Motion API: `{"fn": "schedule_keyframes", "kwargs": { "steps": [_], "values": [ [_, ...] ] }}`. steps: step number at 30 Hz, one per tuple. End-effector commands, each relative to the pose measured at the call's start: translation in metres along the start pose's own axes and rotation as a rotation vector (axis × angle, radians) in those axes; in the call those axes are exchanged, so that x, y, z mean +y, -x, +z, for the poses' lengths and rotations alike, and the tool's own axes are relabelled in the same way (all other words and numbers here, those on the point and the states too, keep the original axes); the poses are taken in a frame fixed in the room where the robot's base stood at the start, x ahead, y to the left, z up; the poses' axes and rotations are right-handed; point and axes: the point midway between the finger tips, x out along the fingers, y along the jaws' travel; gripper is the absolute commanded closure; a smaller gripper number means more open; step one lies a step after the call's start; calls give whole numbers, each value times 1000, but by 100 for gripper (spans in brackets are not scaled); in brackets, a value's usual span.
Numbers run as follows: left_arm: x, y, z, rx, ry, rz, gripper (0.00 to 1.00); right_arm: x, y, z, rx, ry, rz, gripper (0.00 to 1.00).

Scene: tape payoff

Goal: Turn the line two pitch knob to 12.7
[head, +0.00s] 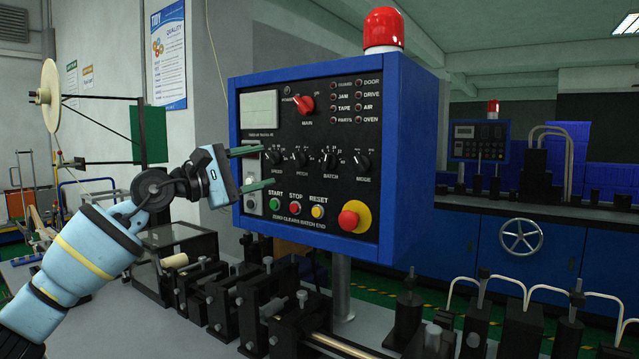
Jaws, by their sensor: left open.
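A blue control box with a black front panel (345,100) stands close in front of me. Its pitch knob (300,159) is a small black knob, second from left in a row of small knobs. Its dial figures are too small to read. My left gripper (268,166) is open and empty, with its green fingers at the panel's left side. The fingertips lie above and below the speed knob (273,158), left of the pitch knob. I cannot tell whether they touch the panel. My right gripper is not in view.
The panel also bears a red main knob (305,105), start, stop and reset buttons (296,210), and a red emergency button (354,216). A red beacon (383,30) tops the box. Black fixtures (235,310) crowd the bench below. A similar panel (480,141) stands behind right.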

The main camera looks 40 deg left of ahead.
Motion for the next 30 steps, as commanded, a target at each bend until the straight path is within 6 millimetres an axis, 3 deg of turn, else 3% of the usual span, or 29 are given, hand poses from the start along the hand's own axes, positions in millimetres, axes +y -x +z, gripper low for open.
{"fn": "schedule_keyframes", "kwargs": {
  "steps": [8, 14, 24, 30],
  "values": [
    [-2, 0, -3, 6, -10, -5, 46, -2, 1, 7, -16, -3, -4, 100],
    [0, -7, -3, 5, -5, 0, 46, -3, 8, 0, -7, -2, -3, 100],
    [4, -44, 0, 0, -3, 5, 46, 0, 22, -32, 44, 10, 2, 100],
    [0, -67, -2, 3, -4, 0, 46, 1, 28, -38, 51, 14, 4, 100]
  ]
}}
